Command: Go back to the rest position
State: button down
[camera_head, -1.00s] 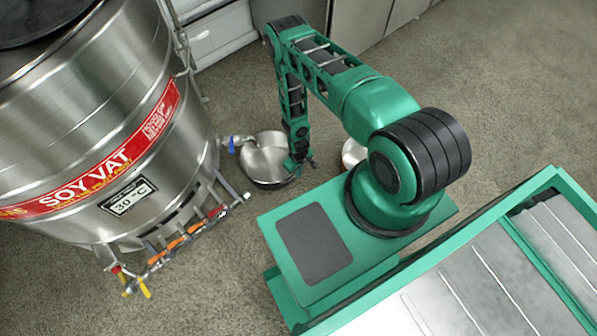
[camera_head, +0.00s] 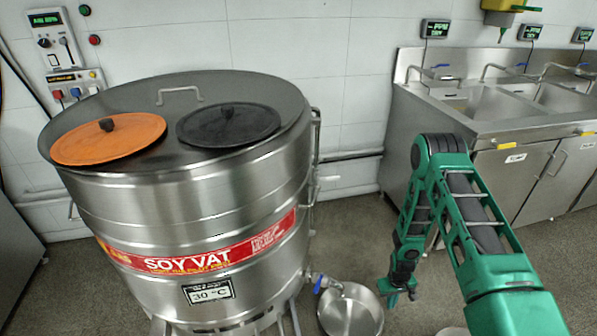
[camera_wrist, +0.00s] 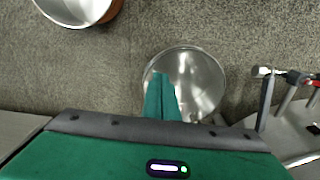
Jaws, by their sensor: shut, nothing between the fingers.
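My gripper (camera_head: 402,294) hangs pointing down at the end of my folded green arm, in the lower right of the head view. In the wrist view its green fingers (camera_wrist: 161,98) are together with nothing between them. They overlap the left part of a steel pan (camera_wrist: 200,82) on the floor. In the head view the pan (camera_head: 350,312) lies just left of my gripper, and the two look apart. The pan looks empty.
The large steel soy vat (camera_head: 200,215) stands left, with an orange lid (camera_head: 108,140) and a black lid (camera_head: 230,124). A blue-handled tap (camera_head: 319,283) points toward the pan. Steel sinks (camera_head: 490,115) stand back right. Another pot (camera_wrist: 75,8) shows in the wrist view.

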jog(key=d+r+m, duration=0.1)
jog(key=d+r, duration=0.3)
jog(key=r, duration=1.1)
jog(key=d+r+m, duration=0.2)
jog(key=d+r, duration=0.1)
jog(key=r, duration=1.1)
jog(key=s+d+r+m, duration=0.1)
jog(key=s+r, duration=0.3)
jog(key=r, duration=0.4)
jog(key=s+d+r+m, duration=0.1)
jog(key=s+d+r, duration=0.1)
jog(key=s+r, duration=0.5)
jog(key=s+a+r+m, duration=0.1)
jog(key=s+a+r, duration=0.1)
jog(key=s+r, duration=0.5)
jog(key=s+a+r+m+y, duration=0.1)
jog(key=s+a+r+m, duration=0.1)
jog(key=s+r, duration=0.5)
jog(key=s, duration=0.6)
jog(key=shift+a, duration=0.2)
jog(key=shift+r, duration=0.1)
